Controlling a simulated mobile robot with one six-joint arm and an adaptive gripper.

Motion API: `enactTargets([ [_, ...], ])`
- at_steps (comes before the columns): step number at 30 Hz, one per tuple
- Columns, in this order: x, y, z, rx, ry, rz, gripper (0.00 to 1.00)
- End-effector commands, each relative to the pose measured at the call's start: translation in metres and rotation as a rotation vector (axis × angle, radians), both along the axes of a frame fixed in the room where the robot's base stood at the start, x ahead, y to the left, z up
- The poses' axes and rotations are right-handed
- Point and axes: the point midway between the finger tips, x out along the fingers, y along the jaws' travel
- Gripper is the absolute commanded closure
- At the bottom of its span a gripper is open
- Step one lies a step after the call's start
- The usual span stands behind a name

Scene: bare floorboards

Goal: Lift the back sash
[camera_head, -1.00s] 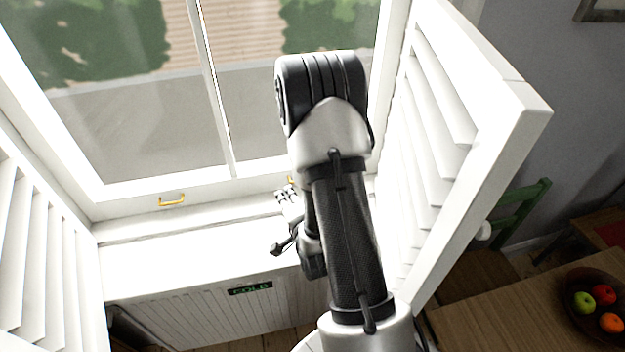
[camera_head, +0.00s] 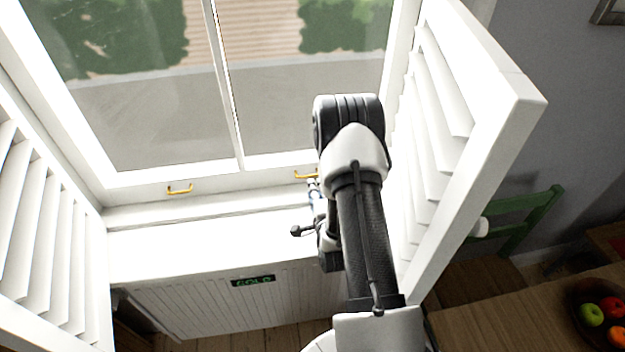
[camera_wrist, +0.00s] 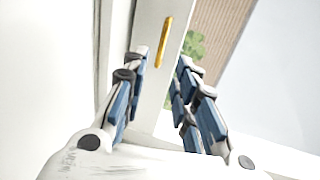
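The white window sash (camera_head: 270,178) with a central glazing bar stands at the back, its bottom rail just above the sill. Two gold handles sit on that rail, a left one (camera_head: 180,189) and a right one (camera_head: 306,176). My gripper (camera_head: 315,190) is just below the right handle, partly hidden by my arm. In the wrist view, my gripper's blue-padded fingers (camera_wrist: 162,65) are apart with nothing between them. The right handle (camera_wrist: 163,42) shows just beyond the fingertips, roughly in line with the gap. I see no clear contact.
White louvred shutters stand open at left (camera_head: 40,235) and right (camera_head: 470,150), the right one close to my arm. A white sill (camera_head: 200,240) tops a cover with a green display (camera_head: 253,281). A wooden table (camera_head: 520,315) with a fruit bowl and a green chair (camera_head: 525,220) are at right.

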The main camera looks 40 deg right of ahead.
Motion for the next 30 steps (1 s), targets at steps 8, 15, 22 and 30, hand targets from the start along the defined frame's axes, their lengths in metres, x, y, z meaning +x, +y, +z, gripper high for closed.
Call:
enactTargets([
  [8, 0.046, -0.022, -0.012, -0.001, -0.002, 0.001, 0.73],
  [15, 0.063, -0.03, -0.015, 0.0, 0.0, 0.001, 0.73],
  [22, 0.064, -0.03, -0.016, 0.001, 0.001, 0.001, 0.73],
  [30, 0.063, -0.03, -0.016, 0.001, 0.001, 0.001, 0.88],
])
